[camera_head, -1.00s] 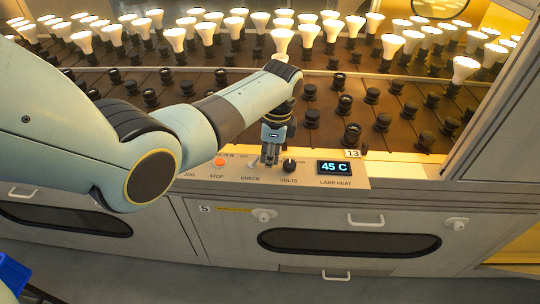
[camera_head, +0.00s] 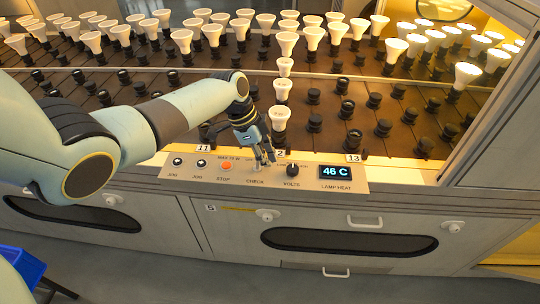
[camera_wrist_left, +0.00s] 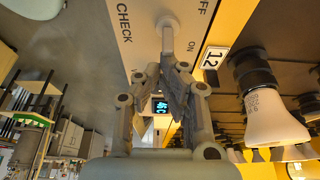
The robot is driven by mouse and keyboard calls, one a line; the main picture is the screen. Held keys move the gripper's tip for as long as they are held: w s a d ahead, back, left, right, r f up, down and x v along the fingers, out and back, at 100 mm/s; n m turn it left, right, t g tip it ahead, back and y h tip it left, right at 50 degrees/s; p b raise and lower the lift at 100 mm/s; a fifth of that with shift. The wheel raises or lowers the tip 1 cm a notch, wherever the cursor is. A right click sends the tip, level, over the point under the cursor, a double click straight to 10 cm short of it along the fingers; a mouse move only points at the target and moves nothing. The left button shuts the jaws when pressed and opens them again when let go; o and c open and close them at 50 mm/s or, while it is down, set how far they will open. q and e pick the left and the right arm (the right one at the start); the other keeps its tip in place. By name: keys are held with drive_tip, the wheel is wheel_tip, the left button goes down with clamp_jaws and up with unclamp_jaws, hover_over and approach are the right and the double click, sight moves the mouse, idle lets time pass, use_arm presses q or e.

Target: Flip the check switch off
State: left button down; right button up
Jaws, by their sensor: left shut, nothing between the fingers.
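The check switch (camera_wrist_left: 167,28) shows in the left wrist view as a pale round base with a lever. The lever points down the picture, towards the ON label side and away from OFF. My left gripper (camera_head: 267,162) is at the front panel in the head view, just above the CHECK label. In the left wrist view its fingers (camera_wrist_left: 168,68) are together and empty, with the tips close to the lever's end. I cannot tell whether they touch it. In the head view the fingers largely hide the switch. My right gripper is not in view.
The control panel (camera_head: 205,178) also carries an orange STOP button (camera_head: 226,166), a black VOLTS knob (camera_head: 292,170) and a lamp heat display (camera_head: 335,172) reading 46 C. Bulbs (camera_head: 280,115) and dark sockets (camera_head: 315,123) fill the deck close behind the gripper.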

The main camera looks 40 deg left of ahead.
use_arm(q)
drive_tip(key=shift+s+a+t+h, duration=0.3)
drive_tip(key=shift+a+t+h, duration=0.15)
drive_tip(key=shift+h, duration=0.35)
drive_tip(key=shift+s+a+r+b, duration=0.1)
drive_tip(key=shift+a+b, duration=0.05)
drive_tip(key=shift+b, duration=0.15)
drive_tip(key=shift+r, duration=0.2)
drive_tip(key=shift+r+p, duration=0.7)
drive_tip(key=shift+p, duration=0.05)
drive_tip(key=shift+r, duration=0.1)
